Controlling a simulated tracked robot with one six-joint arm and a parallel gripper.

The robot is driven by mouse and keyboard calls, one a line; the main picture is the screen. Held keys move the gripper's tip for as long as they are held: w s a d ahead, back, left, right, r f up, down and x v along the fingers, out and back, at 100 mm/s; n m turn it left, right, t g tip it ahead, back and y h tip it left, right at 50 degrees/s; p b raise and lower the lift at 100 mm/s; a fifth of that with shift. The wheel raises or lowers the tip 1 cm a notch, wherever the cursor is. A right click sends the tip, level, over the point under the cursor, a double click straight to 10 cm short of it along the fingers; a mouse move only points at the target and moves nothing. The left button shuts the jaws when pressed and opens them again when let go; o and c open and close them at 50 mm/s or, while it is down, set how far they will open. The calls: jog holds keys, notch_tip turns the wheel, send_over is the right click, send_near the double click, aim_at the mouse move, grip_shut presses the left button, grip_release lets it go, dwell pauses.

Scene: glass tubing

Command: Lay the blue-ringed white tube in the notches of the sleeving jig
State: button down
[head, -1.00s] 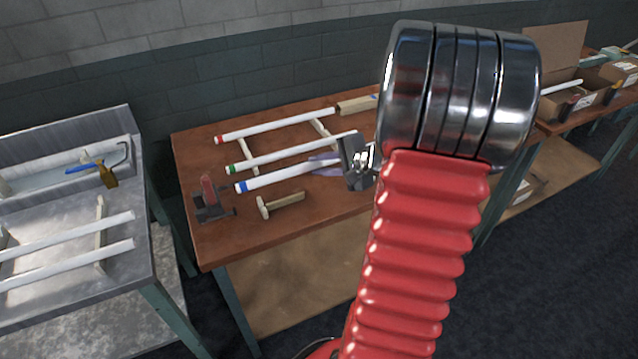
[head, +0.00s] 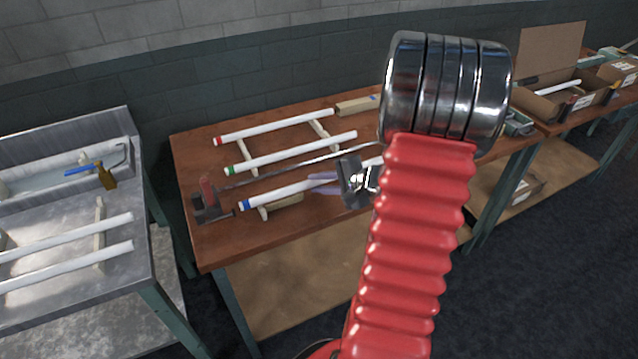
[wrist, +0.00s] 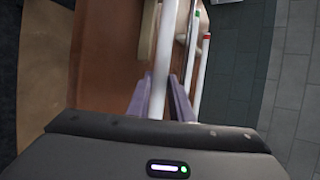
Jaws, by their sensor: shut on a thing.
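The blue-ringed white tube (head: 285,192) is in my gripper (head: 323,184), whose pale purple fingers are shut around its middle part. Its blue ring is at the left end, and its right part passes behind my arm. In the wrist view the tube (wrist: 161,55) runs away between the two fingers (wrist: 160,95). A pale wooden piece (head: 285,203), seemingly part of the sleeving jig, is just under and in front of the tube's left part. I cannot tell whether the tube touches it. The rest of the jig is hidden behind my arm.
Green-ringed (head: 290,151) and red-ringed (head: 275,126) tubes lie on a wooden rack behind. A dark stand with a red part (head: 207,190) is at the left, beside a thin grey rod (head: 300,162). The brown table's front left (head: 230,245) is clear.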

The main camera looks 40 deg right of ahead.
jog(key=shift+f, duration=0.45)
jog(key=c, duration=1.6)
grip_release()
jog(key=shift+r, duration=0.55)
jog(key=v, duration=1.2)
